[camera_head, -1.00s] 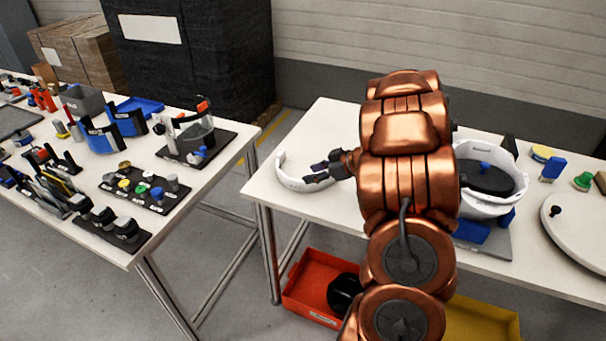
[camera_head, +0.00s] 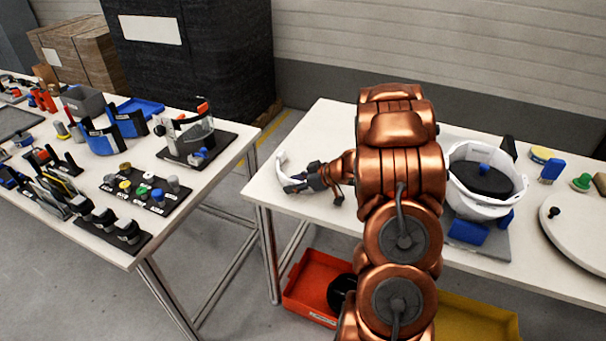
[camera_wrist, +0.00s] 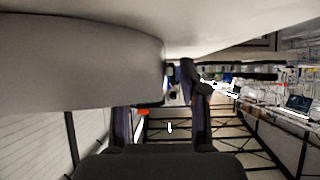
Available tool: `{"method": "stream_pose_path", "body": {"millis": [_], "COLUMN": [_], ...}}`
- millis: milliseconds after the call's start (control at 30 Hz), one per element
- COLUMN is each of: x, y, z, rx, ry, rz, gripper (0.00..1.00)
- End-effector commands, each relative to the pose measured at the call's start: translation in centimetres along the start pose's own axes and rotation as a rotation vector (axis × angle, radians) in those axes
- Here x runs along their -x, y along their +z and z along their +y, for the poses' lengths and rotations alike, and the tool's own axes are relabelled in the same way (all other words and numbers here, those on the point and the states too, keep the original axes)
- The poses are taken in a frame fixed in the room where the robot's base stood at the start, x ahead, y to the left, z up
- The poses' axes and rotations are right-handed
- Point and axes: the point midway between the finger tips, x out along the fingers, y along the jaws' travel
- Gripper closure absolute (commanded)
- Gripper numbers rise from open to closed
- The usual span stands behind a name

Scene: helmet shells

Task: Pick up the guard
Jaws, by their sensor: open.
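The guard (camera_head: 281,166), a white curved band, lies near the left end of the right-hand table. My gripper (camera_head: 300,182) is low over the table at the guard, and its dark fingers cover part of the band. In the wrist view the two fingers (camera_wrist: 162,112) stand apart with a gap between them. A large pale curved surface (camera_wrist: 85,60), probably the guard, fills the upper left, close to the fingers. Whether a finger touches it I cannot tell.
A white helmet shell (camera_head: 480,203) with a black inner part stands on a grey plate right of my arm. A round white disc (camera_head: 580,235) lies farther right. A red bin (camera_head: 305,290) is below the table. The left table (camera_head: 150,225) is crowded with parts.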

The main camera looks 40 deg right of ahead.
Motion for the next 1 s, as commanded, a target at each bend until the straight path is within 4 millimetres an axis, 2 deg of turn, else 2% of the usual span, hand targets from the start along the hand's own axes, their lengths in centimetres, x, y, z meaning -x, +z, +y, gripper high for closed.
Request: {"method": "stream_pose_path", "body": {"millis": [233, 633, 1000], "x": [-0.11, -0.1, -0.09], "y": [0.02, 0.04, 0.03], "z": [0.01, 0.01, 0.01], "rx": [-0.001, -0.001, -0.001], "ry": [0.0, 0.0, 0.001], "rz": [0.0, 0.0, 0.0], "gripper": [0.57, 0.99, 1.0]}}
